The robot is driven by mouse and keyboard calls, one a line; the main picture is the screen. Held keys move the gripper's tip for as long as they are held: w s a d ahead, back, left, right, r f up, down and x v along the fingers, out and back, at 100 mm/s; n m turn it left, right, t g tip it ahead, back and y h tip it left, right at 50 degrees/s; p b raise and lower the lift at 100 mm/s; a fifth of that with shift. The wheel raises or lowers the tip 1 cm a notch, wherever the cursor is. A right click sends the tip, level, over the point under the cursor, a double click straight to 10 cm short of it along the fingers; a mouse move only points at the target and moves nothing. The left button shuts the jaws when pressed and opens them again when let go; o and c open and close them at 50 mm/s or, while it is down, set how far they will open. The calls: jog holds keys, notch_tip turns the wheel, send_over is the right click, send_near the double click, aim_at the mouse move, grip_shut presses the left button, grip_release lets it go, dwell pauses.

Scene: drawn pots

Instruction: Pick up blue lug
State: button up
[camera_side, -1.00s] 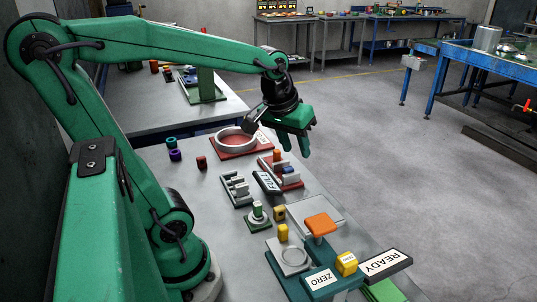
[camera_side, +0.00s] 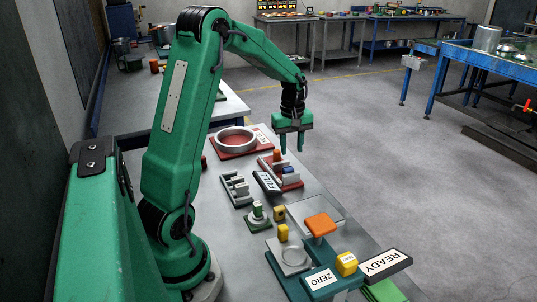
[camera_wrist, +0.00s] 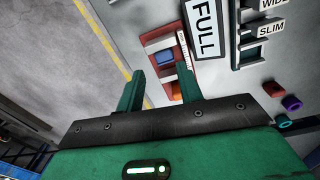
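The blue lug (camera_side: 288,170) is a small blue block in a red rack (camera_side: 293,184) near the bench's right edge. It also shows in the wrist view (camera_wrist: 165,59), between and beyond my fingertips. An orange piece (camera_side: 277,154) stands in the same rack behind it. My gripper (camera_side: 287,148) points straight down above the rack's far end, apart from the lug. In the wrist view its two fingers (camera_wrist: 158,70) are spread with nothing between them. The right finger hides part of the rack there.
A FULL sign (camera_side: 267,182) stands just left of the rack, and a grey slotted holder (camera_side: 236,190) lies beyond it. A grey ring on a red base (camera_side: 235,138) is behind. Yellow pieces, an orange block (camera_side: 320,224) and ZERO and READY signs fill the front.

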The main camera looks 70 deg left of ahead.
aim_at(287, 168)
jog(key=shift+n+g, duration=0.3)
jog(key=shift+n, duration=0.5)
jog(key=shift+a+f, duration=0.5)
jog(key=shift+f, duration=0.45)
jog(key=shift+a+f, duration=0.55)
jog(key=shift+f, duration=0.45)
jog(key=shift+a+f, duration=0.5)
jog(key=shift+f, duration=0.45)
jog(key=shift+f, duration=0.1)
jog(key=shift+w+d+f, duration=0.1)
jog(key=shift+f, duration=2.4)
jog(key=c, duration=0.7)
jog(key=shift+r, duration=0.15)
